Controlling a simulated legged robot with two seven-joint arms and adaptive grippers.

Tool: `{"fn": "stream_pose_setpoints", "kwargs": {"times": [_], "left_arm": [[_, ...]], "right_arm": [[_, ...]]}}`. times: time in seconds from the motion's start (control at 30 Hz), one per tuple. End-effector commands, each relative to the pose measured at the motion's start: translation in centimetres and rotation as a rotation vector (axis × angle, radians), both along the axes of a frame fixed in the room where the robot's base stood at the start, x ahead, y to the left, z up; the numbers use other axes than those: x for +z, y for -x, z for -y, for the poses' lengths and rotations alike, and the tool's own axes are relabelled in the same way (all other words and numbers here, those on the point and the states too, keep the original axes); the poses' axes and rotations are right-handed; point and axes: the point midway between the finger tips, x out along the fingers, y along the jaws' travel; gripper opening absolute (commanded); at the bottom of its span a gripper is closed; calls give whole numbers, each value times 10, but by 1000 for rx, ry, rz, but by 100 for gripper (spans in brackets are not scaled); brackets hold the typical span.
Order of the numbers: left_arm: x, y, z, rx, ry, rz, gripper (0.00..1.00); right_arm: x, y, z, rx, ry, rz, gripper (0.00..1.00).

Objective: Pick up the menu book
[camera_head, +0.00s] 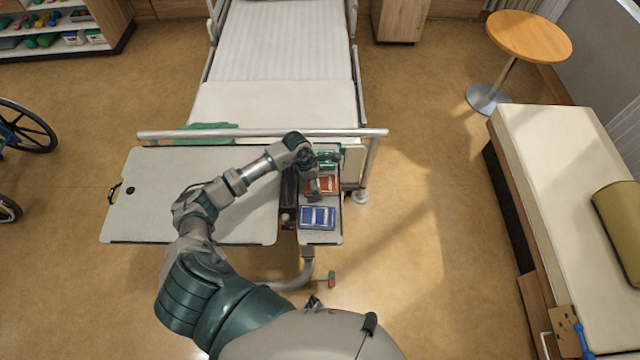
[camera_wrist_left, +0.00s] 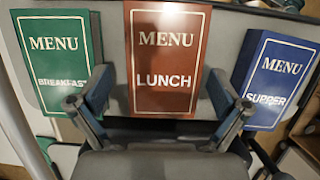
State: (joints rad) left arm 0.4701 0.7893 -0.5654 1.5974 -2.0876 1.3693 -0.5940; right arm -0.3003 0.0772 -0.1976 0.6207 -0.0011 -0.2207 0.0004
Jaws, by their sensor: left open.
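Three menu books lie in a row on the narrow side leaf of the overbed table. The brown-red LUNCH menu (camera_head: 328,184) is in the middle; in the left wrist view it (camera_wrist_left: 167,60) stands centred. The blue SUPPER menu (camera_head: 317,217) is at the near end and shows at the right of the wrist view (camera_wrist_left: 277,80). The green BREAKFAST menu (camera_head: 328,158) is at the far end, partly behind my arm, and at the left of the wrist view (camera_wrist_left: 58,62). My left gripper (camera_wrist_left: 159,104) is open, its fingers spread either side of the LUNCH menu's lower part, holding nothing. My right gripper is out of view.
The wide table top (camera_head: 150,205) beside the leaf is mostly bare. The bed (camera_head: 275,100) with its foot rail (camera_head: 210,134) stands just behind. A bench (camera_head: 545,150) and a round table (camera_head: 528,36) are at the right, with open floor between.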

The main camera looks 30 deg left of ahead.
Motion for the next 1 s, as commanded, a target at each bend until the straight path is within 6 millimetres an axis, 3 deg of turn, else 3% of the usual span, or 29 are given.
{"fn": "stream_pose_setpoints", "kwargs": {"times": [0.3,0.57,0.83,1.0], "left_arm": [[-5,-1,5,-1,-4,1,98],[-7,-1,1,-1,0,0,34],[-5,-1,1,-1,-2,0,34],[19,-2,1,-2,-3,5,34]], "right_arm": [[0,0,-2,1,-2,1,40],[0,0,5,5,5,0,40],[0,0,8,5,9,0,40],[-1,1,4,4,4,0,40]]}}
